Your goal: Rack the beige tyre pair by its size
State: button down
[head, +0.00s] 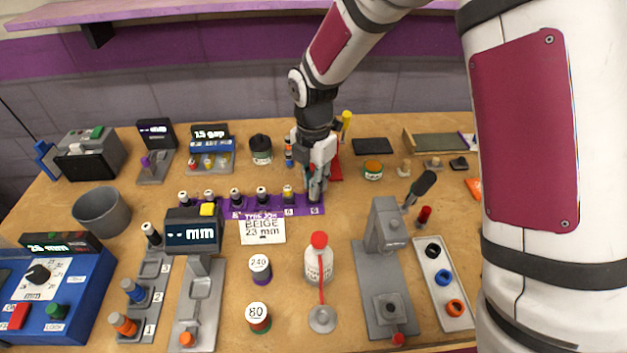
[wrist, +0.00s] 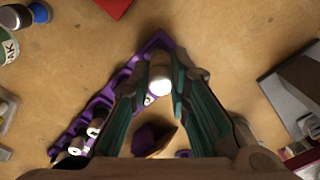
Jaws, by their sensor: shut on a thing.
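My gripper (head: 316,194) points down at the right end of the purple rack (head: 274,213), and its fingers are shut on a pale-topped round piece (wrist: 160,75). In the wrist view the piece sits between the fingertips over the rack's end. The fingers hide its sides, so I cannot tell whether it is the beige tyre pair or whether it is seated. Several dark, pale-topped pieces stand along the rack, and one near the right looks yellowish (head: 288,191). The job card (head: 262,231) reads BEIGE 23 mm.
A gauge with a dashed mm display (head: 191,235) stands in front of the rack's left end. A grey cup (head: 102,211) is left of it. A red-capped bottle (head: 318,263) and a grey press (head: 384,255) stand in front. Bare wood lies between card and bottle.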

jog(key=shift+f, duration=0.2)
jog(key=c, duration=1.5)
grip_release()
jog(key=shift+r, duration=0.1)
notch_tip(320, 180, up, 12)
jog(key=shift+r, duration=0.15)
jog(key=s+d+r+m+t, duration=0.1)
jog(key=s+d+r+m, duration=0.5)
jog(key=r+m, duration=0.1)
jog(key=s+d+r+m+t, duration=0.1)
jog(key=s+d+m, duration=0.2)
jog(key=s+m, duration=0.3)
jog(key=s+d+r+m+t, duration=0.1)
jog(key=s+d+m, duration=0.2)
jog(key=s+m, duration=0.4)
jog(key=s+d+r+m, duration=0.1)
jog(key=s+d+m, duration=0.2)
jog(key=s+m, duration=0.4)
jog(key=shift+s+d+t, duration=0.2)
jog(key=shift+s+t, duration=0.2)
jog(key=shift+s, duration=0.3)
